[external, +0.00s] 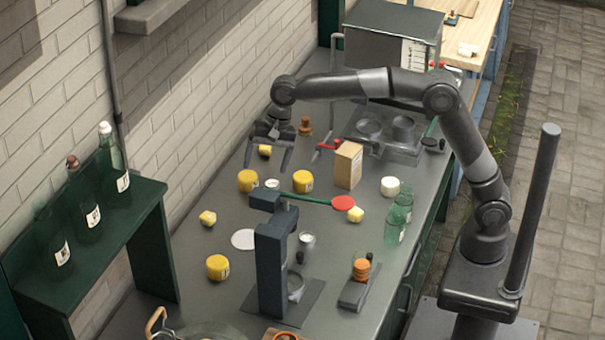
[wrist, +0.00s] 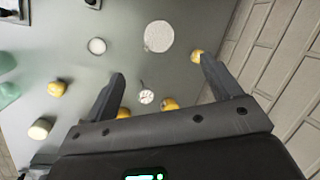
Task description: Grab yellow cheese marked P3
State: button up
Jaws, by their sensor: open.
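Several yellow cheeses lie on the grey counter. Round ones with pale labels stand at the left-centre (external: 248,180), the centre (external: 303,181) and the front left (external: 218,267). Smaller yellow pieces lie at the left (external: 208,217), at the back (external: 265,150) and near the red disc (external: 355,214). No P3 mark is readable. My gripper (external: 268,165) is open and empty, pointing down above the counter near the left-centre round cheese. In the wrist view, two yellow cheeses (wrist: 169,105) (wrist: 124,113) are partly hidden by my gripper's body; a small yellow piece (wrist: 197,56) shows beside the right fingertip.
A dark upright stand (external: 272,255) with a green arm and red disc (external: 343,203) rises in front. A brick wall borders the left. A white disc (external: 244,239) lies flat.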

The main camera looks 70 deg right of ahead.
jog(key=w+a+f+m+g, duration=0.1)
jog(key=w+a+f+m, duration=0.1)
jog(key=w+a+f, duration=0.4)
jog(key=m+g+y, duration=0.1)
jog(key=m, duration=0.2)
send_near(217, 262)
jog(key=x, duration=1)
jog(key=shift+f, duration=0.2)
jog(key=shift+c, duration=0.4)
jog(key=c, duration=1.1)
